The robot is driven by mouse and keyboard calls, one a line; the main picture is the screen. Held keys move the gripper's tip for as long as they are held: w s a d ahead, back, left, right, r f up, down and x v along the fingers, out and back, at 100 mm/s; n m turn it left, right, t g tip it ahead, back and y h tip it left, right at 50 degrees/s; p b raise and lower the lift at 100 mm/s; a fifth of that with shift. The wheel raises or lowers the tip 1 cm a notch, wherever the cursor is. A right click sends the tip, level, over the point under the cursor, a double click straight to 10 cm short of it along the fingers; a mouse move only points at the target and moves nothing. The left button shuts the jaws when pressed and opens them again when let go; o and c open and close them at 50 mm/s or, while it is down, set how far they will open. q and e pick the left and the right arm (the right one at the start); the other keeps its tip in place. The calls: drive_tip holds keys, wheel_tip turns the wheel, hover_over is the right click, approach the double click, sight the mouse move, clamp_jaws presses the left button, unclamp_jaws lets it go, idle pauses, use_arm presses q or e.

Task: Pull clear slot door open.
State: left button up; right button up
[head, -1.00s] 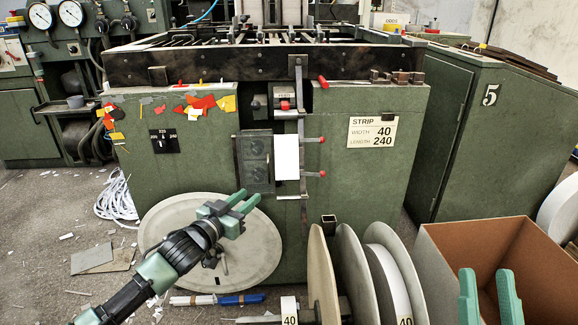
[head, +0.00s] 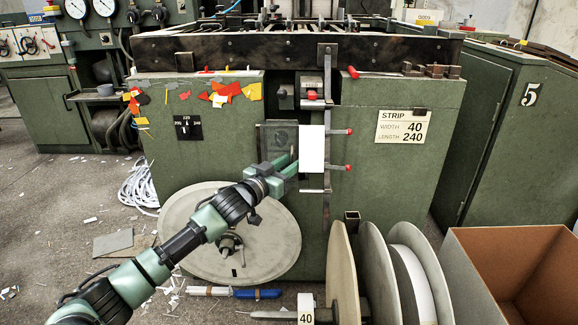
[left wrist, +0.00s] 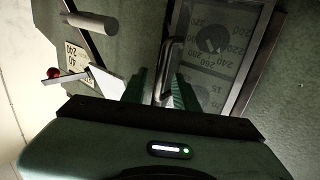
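The clear slot door (head: 278,134) is a see-through panel on the front of the green machine, with dial markings behind it. It looks shut. In the left wrist view the door (left wrist: 213,62) lies ahead to the right, and its metal bar handle (left wrist: 167,62) runs between my fingers. My left gripper (head: 288,166) is at the door's lower right part and hides some of it. In the left wrist view the left gripper's fingers (left wrist: 159,86) stand apart, either side of the handle, with gaps visible. My right gripper is out of view.
A white strip (head: 312,149) and red-tipped levers (head: 340,132) are just right of the door. A large round disc (head: 262,238) leans below. Spool flanges (head: 375,270) and an open cardboard box (head: 510,240) stand at the lower right.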

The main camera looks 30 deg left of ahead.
use_arm(q)
clamp_jaws()
idle(1.4)
